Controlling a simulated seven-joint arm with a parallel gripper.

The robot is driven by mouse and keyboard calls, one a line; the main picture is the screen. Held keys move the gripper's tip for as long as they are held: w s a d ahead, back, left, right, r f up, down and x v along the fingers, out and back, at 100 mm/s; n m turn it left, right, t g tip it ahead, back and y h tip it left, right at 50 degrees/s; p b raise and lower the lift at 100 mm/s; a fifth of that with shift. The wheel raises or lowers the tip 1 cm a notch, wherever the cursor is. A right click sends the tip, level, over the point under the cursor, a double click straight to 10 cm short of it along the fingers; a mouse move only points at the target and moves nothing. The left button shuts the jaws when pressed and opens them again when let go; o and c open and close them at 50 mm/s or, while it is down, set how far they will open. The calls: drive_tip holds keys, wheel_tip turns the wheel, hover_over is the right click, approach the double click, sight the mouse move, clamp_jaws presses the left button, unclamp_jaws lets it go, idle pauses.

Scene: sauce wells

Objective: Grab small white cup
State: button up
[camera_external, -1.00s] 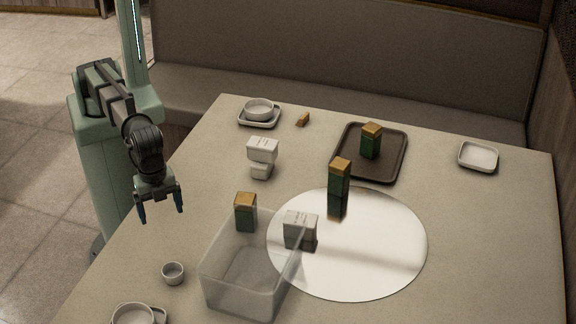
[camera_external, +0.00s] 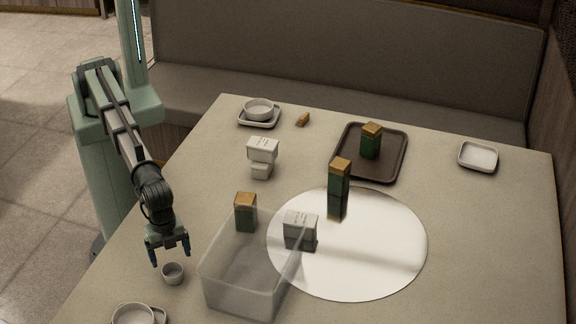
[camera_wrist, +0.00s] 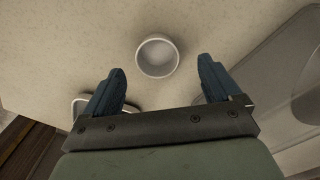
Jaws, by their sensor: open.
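The small white cup (camera_external: 173,274) stands upright on the table at the front left, left of the clear bin. In the wrist view the cup (camera_wrist: 157,57) shows from above, ahead of and between the two blue fingertips. My gripper (camera_external: 171,257) is open and empty, just above and behind the cup in the external view. In the wrist view my gripper (camera_wrist: 160,78) has its fingers spread wider than the cup, and neither finger appears to touch it.
A clear bin (camera_external: 222,290) stands close right of the cup. A green box with a tan top (camera_external: 245,213) stands behind the bin. White boxes (camera_external: 262,150), a dark tray (camera_external: 350,165) and a white round mat (camera_external: 390,260) lie farther away.

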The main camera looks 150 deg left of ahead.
sight(172, 269)
drive_tip(key=shift+w+d+f, duration=0.1)
drive_tip(key=shift+d+f, duration=0.05)
drive_tip(key=shift+f, duration=1.5)
drive_tip(key=shift+d+f, duration=0.1)
drive_tip(key=shift+f, duration=1.5)
drive_tip(key=c, duration=1)
drive_tip(key=shift+r, duration=0.15)
drive_tip(key=shift+c, duration=0.2)
